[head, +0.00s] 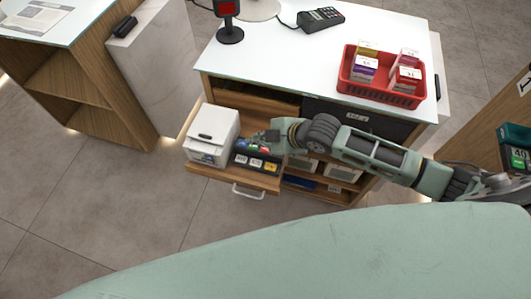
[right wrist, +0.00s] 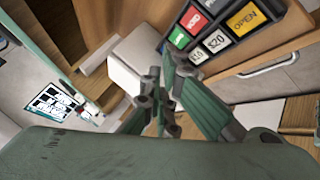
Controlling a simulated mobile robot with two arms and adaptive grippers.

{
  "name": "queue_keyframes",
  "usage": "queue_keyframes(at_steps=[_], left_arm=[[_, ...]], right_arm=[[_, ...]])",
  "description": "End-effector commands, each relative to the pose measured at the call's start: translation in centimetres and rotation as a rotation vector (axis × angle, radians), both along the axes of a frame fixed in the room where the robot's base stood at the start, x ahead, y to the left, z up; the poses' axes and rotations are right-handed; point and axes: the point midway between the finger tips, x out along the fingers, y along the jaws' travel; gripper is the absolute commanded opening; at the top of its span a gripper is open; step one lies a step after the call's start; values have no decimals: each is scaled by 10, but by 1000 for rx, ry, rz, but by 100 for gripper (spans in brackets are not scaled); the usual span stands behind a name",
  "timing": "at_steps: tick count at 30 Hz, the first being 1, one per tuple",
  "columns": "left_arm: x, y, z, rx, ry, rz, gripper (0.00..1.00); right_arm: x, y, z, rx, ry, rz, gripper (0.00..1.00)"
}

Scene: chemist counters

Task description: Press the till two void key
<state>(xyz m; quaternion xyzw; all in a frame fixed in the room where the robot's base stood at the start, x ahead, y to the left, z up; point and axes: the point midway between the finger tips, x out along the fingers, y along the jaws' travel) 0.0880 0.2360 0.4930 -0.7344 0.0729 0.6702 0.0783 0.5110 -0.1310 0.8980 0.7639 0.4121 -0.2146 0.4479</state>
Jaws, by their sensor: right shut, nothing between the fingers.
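A dark keypad (head: 257,162) with coloured keys sits on the pulled-out wooden shelf (head: 232,178) beside a white boxy machine (head: 212,137). In the right wrist view the keypad shows green, red, white and yellow keys; the yellow key (right wrist: 243,18) is the largest fully visible one. Its lettering is tilted and hard to read, so I cannot be sure which key is void. My right gripper (head: 266,137) is shut and empty, over the back edge of the keypad. In the right wrist view the gripper (right wrist: 163,82) is apart from the keys. My left gripper is not in view.
A red basket (head: 350,88) of small boxes, a card terminal (head: 321,18) and a black stand with a red display (head: 229,33) are on the white counter. A metal handle (head: 249,190) fronts the shelf. Open floor lies left.

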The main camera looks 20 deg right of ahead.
Motion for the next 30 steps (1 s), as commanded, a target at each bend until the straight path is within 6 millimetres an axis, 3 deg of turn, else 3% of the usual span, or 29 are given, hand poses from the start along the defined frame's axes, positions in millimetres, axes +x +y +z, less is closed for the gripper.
queue_keyframes(at_steps=[1,7,30], left_arm=[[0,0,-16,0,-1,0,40],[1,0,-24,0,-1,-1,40],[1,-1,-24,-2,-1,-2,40]], right_arm=[[0,0,-16,1,0,-1,0],[0,0,-31,0,1,-1,0],[0,0,-34,1,0,-1,0]])
